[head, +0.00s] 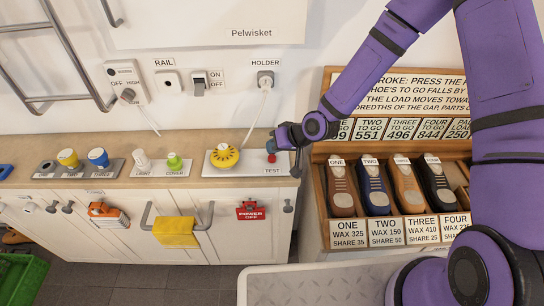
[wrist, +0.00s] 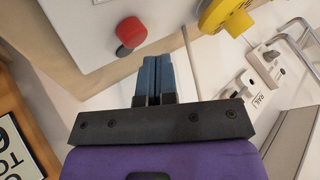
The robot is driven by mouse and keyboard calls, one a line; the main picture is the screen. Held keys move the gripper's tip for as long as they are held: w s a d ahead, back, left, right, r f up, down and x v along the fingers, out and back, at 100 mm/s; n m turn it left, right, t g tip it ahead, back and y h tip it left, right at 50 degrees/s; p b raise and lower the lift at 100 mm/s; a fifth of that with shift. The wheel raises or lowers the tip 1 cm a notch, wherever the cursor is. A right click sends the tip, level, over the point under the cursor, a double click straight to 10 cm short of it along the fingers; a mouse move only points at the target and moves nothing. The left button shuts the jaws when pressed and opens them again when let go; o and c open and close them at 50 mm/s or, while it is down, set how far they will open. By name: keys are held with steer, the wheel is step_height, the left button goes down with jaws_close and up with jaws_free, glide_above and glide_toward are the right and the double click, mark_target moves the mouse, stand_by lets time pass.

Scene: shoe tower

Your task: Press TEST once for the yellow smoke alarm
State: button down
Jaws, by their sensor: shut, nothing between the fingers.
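The yellow smoke alarm (head: 225,156) sits on a white base plate (head: 240,171) on the wooden counter. Its edge also shows in the wrist view (wrist: 228,14) at the top right. The red TEST button (head: 271,157) stands at the right end of the same plate, above the printed word TEST. In the wrist view the button (wrist: 131,32) shows as a red cap left of my fingertips. The wrist view shows the blue fingers (wrist: 154,62) together, apart from the button.
Left on the counter (head: 130,172) are switches, cups and a green-capped item (head: 174,162). A shoe rack (head: 323,195) stands to the right. A yellow cloth (head: 176,232) hangs on a rail below.

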mark_target(274, 156)
steer(key=shift+f, duration=0.15)
steer(key=shift+f, duration=0.25)
steer(key=shift+f, duration=0.5)
stand_by(0.9)
steer(key=shift+r, duration=0.95)
steer(key=shift+r, duration=2.5)
